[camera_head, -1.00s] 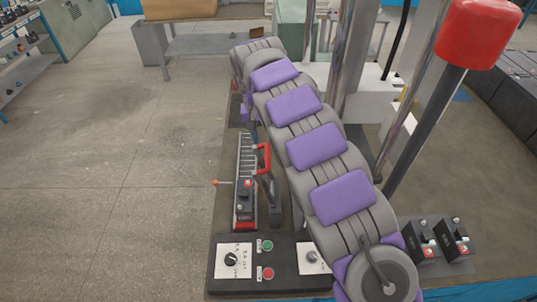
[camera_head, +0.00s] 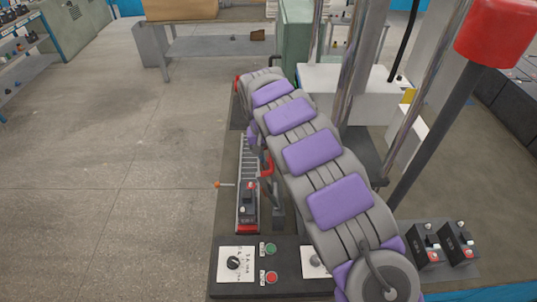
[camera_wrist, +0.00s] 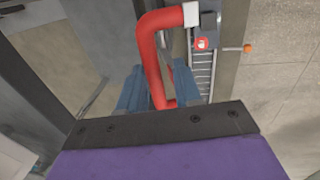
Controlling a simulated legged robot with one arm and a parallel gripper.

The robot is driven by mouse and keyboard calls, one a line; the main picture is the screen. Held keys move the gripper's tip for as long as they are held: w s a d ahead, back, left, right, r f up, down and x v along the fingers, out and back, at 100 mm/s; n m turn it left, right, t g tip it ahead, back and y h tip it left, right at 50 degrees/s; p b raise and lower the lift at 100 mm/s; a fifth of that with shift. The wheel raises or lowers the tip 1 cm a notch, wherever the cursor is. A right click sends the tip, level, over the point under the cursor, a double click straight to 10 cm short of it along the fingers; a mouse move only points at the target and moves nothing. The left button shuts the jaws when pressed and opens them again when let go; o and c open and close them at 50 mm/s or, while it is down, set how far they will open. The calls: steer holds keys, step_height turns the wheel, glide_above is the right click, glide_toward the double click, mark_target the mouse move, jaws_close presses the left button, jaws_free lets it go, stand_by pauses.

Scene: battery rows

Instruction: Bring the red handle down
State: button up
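A red bent-tube handle (camera_wrist: 150,58) stands large in the wrist view, with a pale end piece at its top. Part of it shows in the head view (camera_head: 266,166) beside the slotted track, mostly hidden by my arm. My gripper (camera_wrist: 158,88) has two blue-grey fingers spread apart. The handle's tube runs between them in the picture, with gaps beside it; I cannot tell how deep it sits between them. In the head view my gripper is hidden behind my arm. A separate black lever with a big red knob (camera_head: 495,32) rises at the right.
A control panel (camera_head: 225,290) with green and red buttons lies in front. Two black batteries (camera_head: 443,242) stand at right. Metal columns rise right of my arm. The left floor is clear.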

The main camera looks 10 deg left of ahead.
steer(key=shift+c, duration=0.7)
steer(key=shift+d+r, duration=0.1)
steer(key=shift+d, duration=0.6)
jaws_close()
steer(key=shift+a, duration=0.2)
